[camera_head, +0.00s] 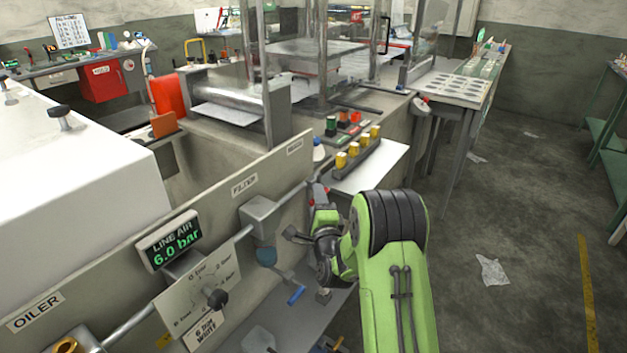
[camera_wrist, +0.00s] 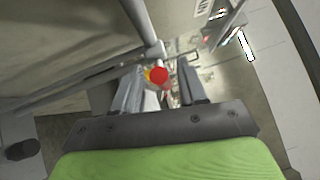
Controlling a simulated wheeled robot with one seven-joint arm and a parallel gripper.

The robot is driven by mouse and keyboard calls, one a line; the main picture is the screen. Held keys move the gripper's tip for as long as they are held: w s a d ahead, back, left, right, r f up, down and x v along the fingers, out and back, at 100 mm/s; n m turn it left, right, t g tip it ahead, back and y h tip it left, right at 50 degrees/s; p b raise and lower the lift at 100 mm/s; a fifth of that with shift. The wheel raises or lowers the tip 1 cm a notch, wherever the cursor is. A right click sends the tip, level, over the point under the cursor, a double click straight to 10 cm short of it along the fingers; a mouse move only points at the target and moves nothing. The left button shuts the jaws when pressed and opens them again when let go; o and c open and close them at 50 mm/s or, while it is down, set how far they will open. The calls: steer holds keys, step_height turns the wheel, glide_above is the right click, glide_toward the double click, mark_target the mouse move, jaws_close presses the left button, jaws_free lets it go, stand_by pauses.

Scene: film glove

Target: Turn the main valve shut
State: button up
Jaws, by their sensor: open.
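My gripper (camera_wrist: 158,77) is open in the wrist view, its two grey fingers on either side of a red round part (camera_wrist: 159,75). That part sits at the end of a grey pipe (camera_wrist: 151,45), with a bit of yellow beside it. It looks like part of the main valve; I cannot tell whether the fingers touch it. In the head view a small red part (camera_head: 311,190) shows by the pipe's right end, below a small sign (camera_head: 294,146) too small to read surely. My arm hides most of the valve there.
A display (camera_head: 168,240) reads LINE AIR 6.0 bar. Left of my arm are a filter (camera_head: 262,222), a blue-handled lever (camera_head: 297,295) and a dial plate with a black knob (camera_head: 216,298). A block of yellow buttons (camera_head: 357,150) stands behind my gripper. Floor at right is mostly open.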

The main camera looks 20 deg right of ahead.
steer(key=shift+w+d+r, duration=0.1)
steer(key=shift+w, duration=0.3)
steer(key=shift+s, duration=0.15)
jaws_close()
steer(key=shift+r+p, duration=0.25)
steer(key=shift+p, duration=0.6)
